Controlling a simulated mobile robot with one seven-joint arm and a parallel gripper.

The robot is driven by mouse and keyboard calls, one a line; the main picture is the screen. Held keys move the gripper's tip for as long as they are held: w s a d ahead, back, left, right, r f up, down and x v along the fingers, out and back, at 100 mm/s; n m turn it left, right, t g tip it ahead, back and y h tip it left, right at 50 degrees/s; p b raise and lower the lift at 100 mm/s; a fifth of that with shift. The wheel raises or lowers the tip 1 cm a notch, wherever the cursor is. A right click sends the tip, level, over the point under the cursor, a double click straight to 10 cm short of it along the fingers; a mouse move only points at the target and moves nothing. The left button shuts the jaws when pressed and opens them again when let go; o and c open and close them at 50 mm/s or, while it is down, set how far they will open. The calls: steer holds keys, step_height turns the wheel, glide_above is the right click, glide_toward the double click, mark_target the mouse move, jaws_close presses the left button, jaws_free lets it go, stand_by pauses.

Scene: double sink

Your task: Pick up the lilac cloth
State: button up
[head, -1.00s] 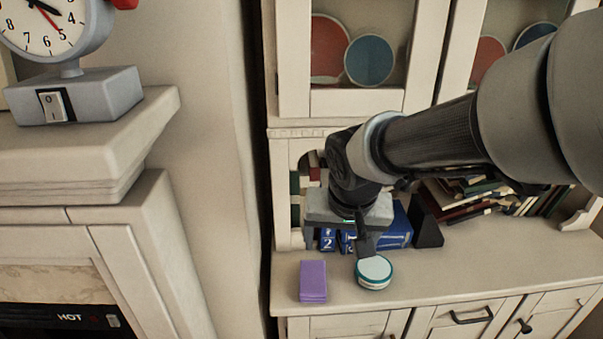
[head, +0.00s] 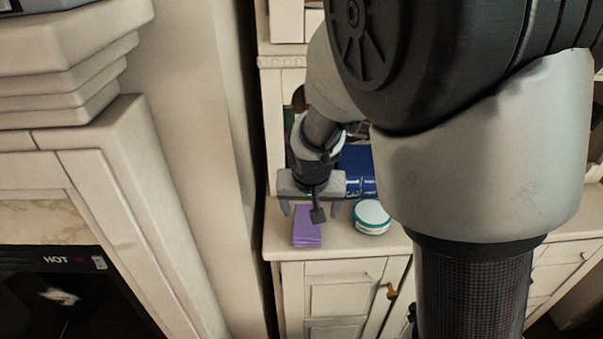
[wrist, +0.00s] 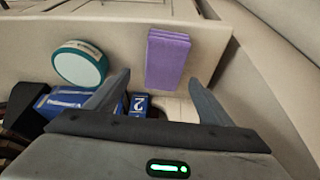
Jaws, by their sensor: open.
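The lilac cloth (head: 307,232) is a folded purple block lying on the cabinet's counter near its left front corner. It also shows in the wrist view (wrist: 167,60), upper middle, ahead of the fingertips and between their lines. My gripper (head: 308,211) is open and empty, above and just behind the cloth in the head view. In the wrist view its two fingers (wrist: 160,85) are spread wide on either side of the cloth's width. No contact with the cloth is visible.
A round teal-and-white tin (head: 371,216) stands right of the cloth; it is at the left in the wrist view (wrist: 80,64). Blue books (head: 357,170) stand behind. The counter's front edge (head: 335,257) is close to the cloth. A wall and fireplace (head: 50,180) are to the left.

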mark_target(307, 219)
steer(key=x, duration=0.1)
steer(key=b+x, duration=0.1)
steer(key=x, duration=0.2)
steer(key=shift+s+a+f+b, duration=0.25)
steer(key=shift+a+b, duration=0.05)
steer(key=shift+b, duration=0.1)
steer(key=shift+w+f, duration=0.3)
steer(key=shift+f, duration=0.15)
steer(key=shift+f, duration=0.1)
steer(key=shift+c, duration=0.4)
steer(key=c, duration=1)
